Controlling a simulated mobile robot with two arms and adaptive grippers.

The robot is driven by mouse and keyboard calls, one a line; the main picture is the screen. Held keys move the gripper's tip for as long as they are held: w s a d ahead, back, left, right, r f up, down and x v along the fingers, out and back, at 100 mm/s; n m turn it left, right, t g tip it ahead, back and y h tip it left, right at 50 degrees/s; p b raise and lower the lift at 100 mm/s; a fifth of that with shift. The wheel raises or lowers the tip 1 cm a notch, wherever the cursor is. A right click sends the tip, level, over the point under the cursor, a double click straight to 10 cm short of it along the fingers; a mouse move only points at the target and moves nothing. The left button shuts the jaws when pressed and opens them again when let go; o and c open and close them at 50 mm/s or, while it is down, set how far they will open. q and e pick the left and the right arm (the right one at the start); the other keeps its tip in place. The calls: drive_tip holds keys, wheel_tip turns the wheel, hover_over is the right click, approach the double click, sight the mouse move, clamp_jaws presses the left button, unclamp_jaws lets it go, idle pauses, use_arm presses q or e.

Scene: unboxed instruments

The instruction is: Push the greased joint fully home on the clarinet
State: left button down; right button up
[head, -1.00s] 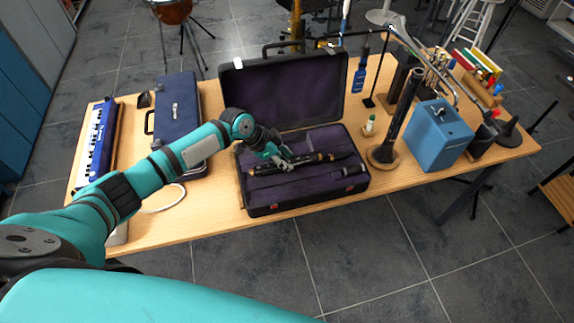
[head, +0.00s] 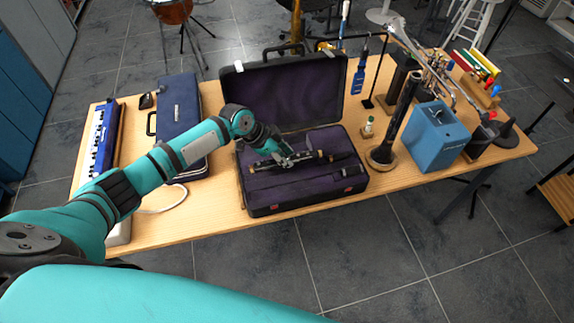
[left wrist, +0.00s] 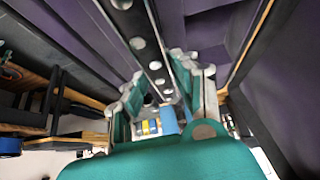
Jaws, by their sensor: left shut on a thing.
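The clarinet (head: 325,159), black with pale bands, lies across the lower half of an open purple-lined case. My left gripper (head: 285,159) is over its left part, with its fingers closed around the black body. In the left wrist view, a black tube (left wrist: 148,45) with round silver parts runs down between the finger pads of the left gripper (left wrist: 165,100). The fingers hide the held stretch, and I cannot make out the seam at the joint. My right gripper is not in view.
The case's raised lid (head: 285,90) stands behind the gripper. A small green-capped bottle (head: 368,127) stands right of the case, beside a tall black instrument on a round stand (head: 381,160). A blue box (head: 435,137) is farther right. A blue case (head: 178,112) and a keyboard (head: 98,140) lie left.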

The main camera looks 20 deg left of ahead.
use_arm(q)
drive_tip(key=shift+r+p, duration=1)
drive_tip(key=shift+r, duration=0.35)
